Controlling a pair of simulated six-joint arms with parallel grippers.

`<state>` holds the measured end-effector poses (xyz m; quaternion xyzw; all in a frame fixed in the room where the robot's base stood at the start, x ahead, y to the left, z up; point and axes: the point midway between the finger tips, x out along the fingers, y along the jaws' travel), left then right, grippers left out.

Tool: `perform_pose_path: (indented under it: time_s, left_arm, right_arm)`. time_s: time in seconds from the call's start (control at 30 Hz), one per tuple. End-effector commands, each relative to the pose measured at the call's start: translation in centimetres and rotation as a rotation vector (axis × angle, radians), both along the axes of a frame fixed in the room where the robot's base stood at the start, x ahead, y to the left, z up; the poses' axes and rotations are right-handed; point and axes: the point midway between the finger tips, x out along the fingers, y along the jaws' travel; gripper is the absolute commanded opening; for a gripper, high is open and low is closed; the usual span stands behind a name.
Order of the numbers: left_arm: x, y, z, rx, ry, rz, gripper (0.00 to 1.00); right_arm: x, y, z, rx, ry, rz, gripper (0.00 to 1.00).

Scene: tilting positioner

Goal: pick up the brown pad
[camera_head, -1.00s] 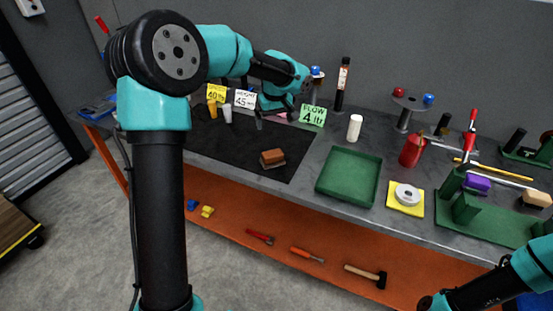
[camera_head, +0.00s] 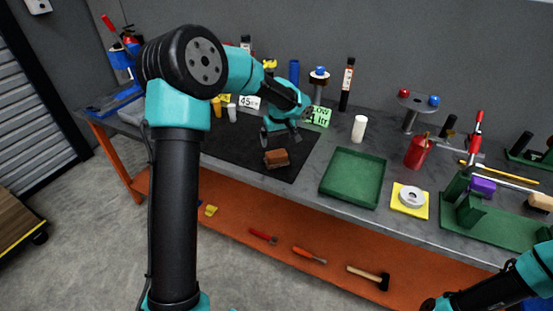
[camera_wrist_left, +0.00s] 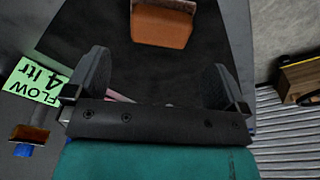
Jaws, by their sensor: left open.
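The brown pad (camera_head: 276,158) is a small brown block with a greyish lower edge, resting on the black mat (camera_head: 230,150). In the left wrist view the pad (camera_wrist_left: 162,32) shows at the top centre, beyond the fingertips. My left gripper (camera_head: 281,136) is open and empty, just behind and above the pad and apart from it. In the left wrist view its two fingers (camera_wrist_left: 158,72) stand wide apart with the dark mat between them. A part of my right arm shows at the lower right of the head view; its gripper is not visible.
A green tray (camera_head: 353,178) lies right of the mat. A green "FLOW 4 ltr" card (camera_head: 320,117) and a white cylinder (camera_head: 359,129) stand behind. A red can (camera_head: 416,152) and a yellow pad with a white ring (camera_head: 410,199) are further right. The mat around the pad is clear.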

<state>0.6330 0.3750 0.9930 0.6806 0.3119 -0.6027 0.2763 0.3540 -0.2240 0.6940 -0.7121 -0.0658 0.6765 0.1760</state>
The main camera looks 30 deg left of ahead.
Motion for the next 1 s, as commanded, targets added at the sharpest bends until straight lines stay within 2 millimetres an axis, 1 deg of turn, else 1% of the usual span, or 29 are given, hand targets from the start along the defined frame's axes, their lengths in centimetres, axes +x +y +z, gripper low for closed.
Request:
perform_pose_path:
  time_s: [0.03,0.1,0.2,0.3,0.67,0.77,1.0]
  left_arm:
    - [0.0,0.1,-1.0,0.0,0.004,-0.001,1.0]
    - [0.1,0.2,-2.1,0.0,0.003,-0.002,1.0]
    - [0.2,0.3,-3.1,-0.001,0.002,0.0,1.0]
    - [0.2,0.3,-3.5,0.0,0.001,0.0,1.0]
    - [0.3,0.4,-3.8,0.0,0.001,-0.001,1.0]
    - [0.4,0.6,-4.6,0.001,0.002,-0.001,1.0]
    - [0.7,1.1,-7.7,0.0,0.003,-0.001,1.0]
  right_arm:
    - [0.0,0.0,0.0,0.0,0.0,0.0,0.43]
    - [0.0,0.0,0.0,0.0,0.0,0.0,0.43]
    - [0.0,0.0,0.0,0.0,0.0,0.0,0.43]
    - [0.0,0.0,0.0,0.0,0.0,0.0,0.43]
    - [0.0,0.0,0.0,0.0,0.0,0.0,0.43]
    - [0.0,0.0,0.0,0.0,0.0,0.0,0.43]
    - [0.0,0.0,0.0,0.0,0.0,0.0,0.43]
